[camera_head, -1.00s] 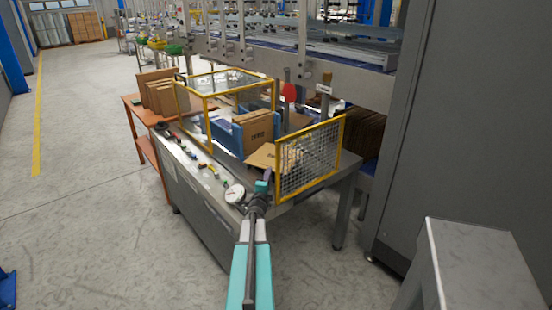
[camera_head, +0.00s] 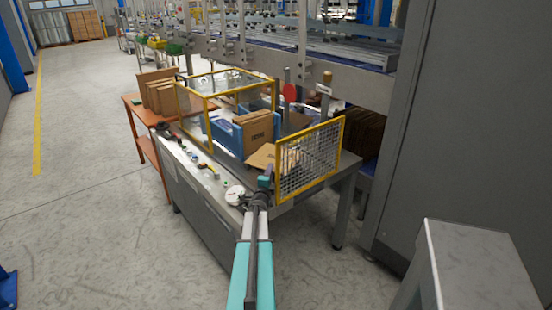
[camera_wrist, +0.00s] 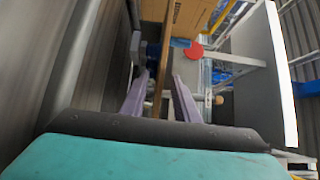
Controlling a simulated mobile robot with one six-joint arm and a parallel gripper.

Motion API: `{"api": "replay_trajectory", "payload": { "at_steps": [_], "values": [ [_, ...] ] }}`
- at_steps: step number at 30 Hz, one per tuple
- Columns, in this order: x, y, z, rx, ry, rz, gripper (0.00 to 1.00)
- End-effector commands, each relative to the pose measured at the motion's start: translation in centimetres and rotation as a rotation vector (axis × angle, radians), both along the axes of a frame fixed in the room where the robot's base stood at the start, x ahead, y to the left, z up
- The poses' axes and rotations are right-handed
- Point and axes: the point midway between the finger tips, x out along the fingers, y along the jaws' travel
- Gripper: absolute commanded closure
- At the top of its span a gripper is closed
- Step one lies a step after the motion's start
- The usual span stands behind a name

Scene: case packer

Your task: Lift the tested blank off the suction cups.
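The tan cardboard blank (camera_head: 261,157) lies tilted on the machine table beside the yellow mesh guard, in front of a brown carton. My gripper (camera_head: 266,174) is at its near edge in the head view. In the wrist view my gripper (camera_wrist: 160,78) has its two purple-grey fingers apart, with a thin brown cardboard edge (camera_wrist: 161,75) running between them. Gaps show on both sides of that edge, so the fingers do not look closed on it. I cannot make out the suction cups.
The mesh guard (camera_head: 311,158) stands close to the right of my gripper. A brown carton (camera_head: 257,132) sits by a blue holder (camera_head: 226,134) behind the blank. A round gauge (camera_head: 235,195) is left of my wrist. An orange table (camera_head: 134,109) holds cartons; the left floor is clear.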

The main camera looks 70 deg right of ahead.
Motion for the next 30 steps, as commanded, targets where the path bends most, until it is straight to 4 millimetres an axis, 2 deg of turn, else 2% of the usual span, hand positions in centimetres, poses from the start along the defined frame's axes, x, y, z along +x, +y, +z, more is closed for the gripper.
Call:
{"api": "replay_trajectory", "payload": {
  "at_steps": [3, 8, 26, 27, 30],
  "values": [
    [0.1, -1.1, 0.1, 0.000, 0.000, -0.001, 0.72],
    [0.2, -1.8, 0.1, -0.001, 0.000, -0.001, 0.72],
    [0.1, -1.9, 0.0, 0.000, 0.000, -0.001, 0.72],
    [0.1, -1.9, 0.0, 0.000, 0.000, -0.001, 0.74],
    [0.1, -1.9, 0.0, 0.000, 0.000, -0.001, 0.90]
  ]
}}
